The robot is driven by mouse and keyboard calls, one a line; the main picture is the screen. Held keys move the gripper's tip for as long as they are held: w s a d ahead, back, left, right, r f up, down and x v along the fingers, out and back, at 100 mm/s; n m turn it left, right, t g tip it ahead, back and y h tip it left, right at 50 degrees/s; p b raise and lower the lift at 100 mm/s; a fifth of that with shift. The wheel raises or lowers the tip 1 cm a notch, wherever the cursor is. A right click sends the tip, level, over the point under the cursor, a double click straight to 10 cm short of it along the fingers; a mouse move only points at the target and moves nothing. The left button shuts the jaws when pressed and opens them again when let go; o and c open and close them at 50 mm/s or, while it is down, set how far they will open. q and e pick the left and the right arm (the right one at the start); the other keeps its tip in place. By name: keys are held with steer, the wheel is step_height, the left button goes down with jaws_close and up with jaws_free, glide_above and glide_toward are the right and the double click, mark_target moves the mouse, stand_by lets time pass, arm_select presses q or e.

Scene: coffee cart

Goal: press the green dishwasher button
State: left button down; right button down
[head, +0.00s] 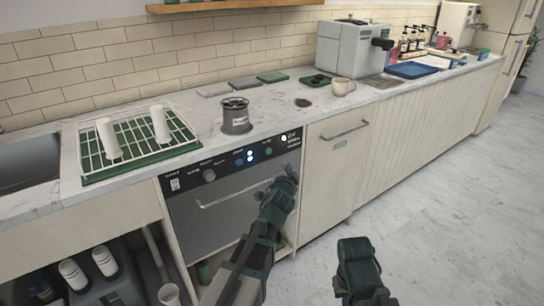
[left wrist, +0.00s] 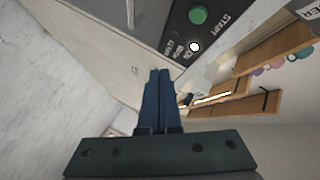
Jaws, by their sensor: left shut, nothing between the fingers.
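The green button (head: 268,150) sits near the right end of the dishwasher's dark control panel (head: 227,162). In the left wrist view the green button (left wrist: 198,15) shows large at the top, with the word START beside it. My left gripper (head: 289,172) is shut and empty, in front of the dishwasher's upper right side, below the button in the head view. Its closed blue fingers (left wrist: 158,76) point toward the panel's edge in the left wrist view, apart from the button. My right gripper (head: 352,245) is low over the floor; its fingertips are not clear.
The dishwasher handle (head: 240,190) runs across the door below the panel. A grey canister (head: 235,118) stands on the counter above. A dish rack (head: 185,143) is at left. The floor (head: 430,200) at right is clear.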

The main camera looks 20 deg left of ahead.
mark_target(272, 152)
arm_select(q)
steer(key=shift+w+a, duration=0.1)
steer(key=w+a, duration=0.5)
steer(key=a, duration=0.1)
steer(key=shift+a, duration=0.4)
steer(key=shift+w, duration=0.2)
stand_by(2.0)
steer(key=shift+w+a, duration=0.15)
steer(key=shift+a, duration=0.15)
steer(key=shift+w+a, duration=0.3)
steer(key=shift+a, duration=0.1)
stand_by(0.8)
steer(key=shift+s+d, duration=0.55)
steer(key=shift+d, duration=0.15)
stand_by(0.3)
steer(key=shift+s+d, duration=0.8)
steer(key=shift+d, duration=0.2)
steer(key=shift+s+d, duration=0.75)
steer(key=shift+d, duration=0.25)
